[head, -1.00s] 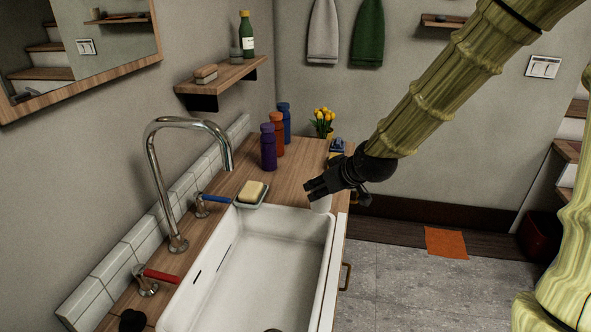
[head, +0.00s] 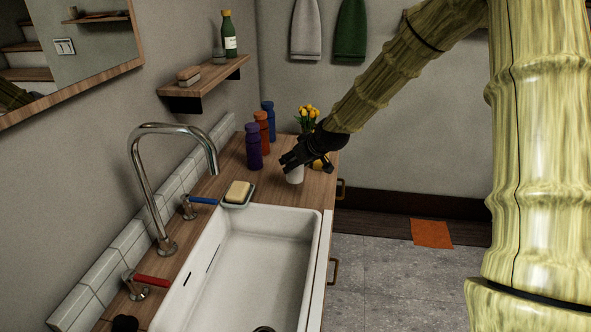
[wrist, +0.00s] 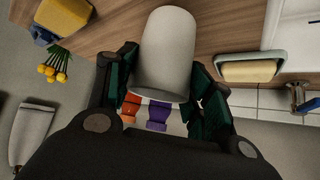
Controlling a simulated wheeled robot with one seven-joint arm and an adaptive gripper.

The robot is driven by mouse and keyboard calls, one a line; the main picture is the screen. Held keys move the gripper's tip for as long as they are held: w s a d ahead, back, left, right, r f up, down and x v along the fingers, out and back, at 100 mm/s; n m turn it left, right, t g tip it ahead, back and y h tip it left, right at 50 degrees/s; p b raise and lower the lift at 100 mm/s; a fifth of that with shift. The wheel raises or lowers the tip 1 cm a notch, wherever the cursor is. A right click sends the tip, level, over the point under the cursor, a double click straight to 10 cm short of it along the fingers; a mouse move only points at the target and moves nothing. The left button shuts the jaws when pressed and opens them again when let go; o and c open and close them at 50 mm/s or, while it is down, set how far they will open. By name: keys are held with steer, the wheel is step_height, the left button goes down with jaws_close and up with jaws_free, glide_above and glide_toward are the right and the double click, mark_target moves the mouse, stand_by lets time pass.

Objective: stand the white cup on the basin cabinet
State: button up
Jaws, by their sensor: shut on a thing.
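The white cup (head: 294,174) is at the basin cabinet's wooden top (head: 279,196), behind the white basin and right of the soap dish. My gripper (head: 290,160) is shut on the cup. In the wrist view the cup (wrist: 166,55) sits between the two dark green fingers (wrist: 163,92). In the head view it looks upright, low over the wood; I cannot tell whether its base touches the top. The gripper hides part of the cup's upper side.
A soap dish with yellow soap (head: 238,193) stands left of the cup. Purple (head: 254,146), orange (head: 262,132) and blue bottles (head: 268,120) stand behind. Yellow flowers (head: 308,117) are at the back. The white basin (head: 250,270) and tap (head: 145,190) are in front.

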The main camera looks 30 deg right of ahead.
mark_target(296, 170)
steer(key=shift+f+p, duration=0.3)
steer(key=shift+f, duration=1.35)
steer(key=shift+f, duration=0.2)
steer(key=o, duration=1.2)
steer(key=shift+c, duration=0.2)
steer(key=shift+r, duration=0.1)
steer(key=shift+s+r, duration=0.1)
steer(key=shift+r, duration=0.05)
steer(key=shift+s+r, duration=0.2)
steer(key=shift+r, duration=0.05)
steer(key=v, duration=1.1)
steer(key=shift+b, duration=0.45)
steer(key=shift+s, duration=0.1)
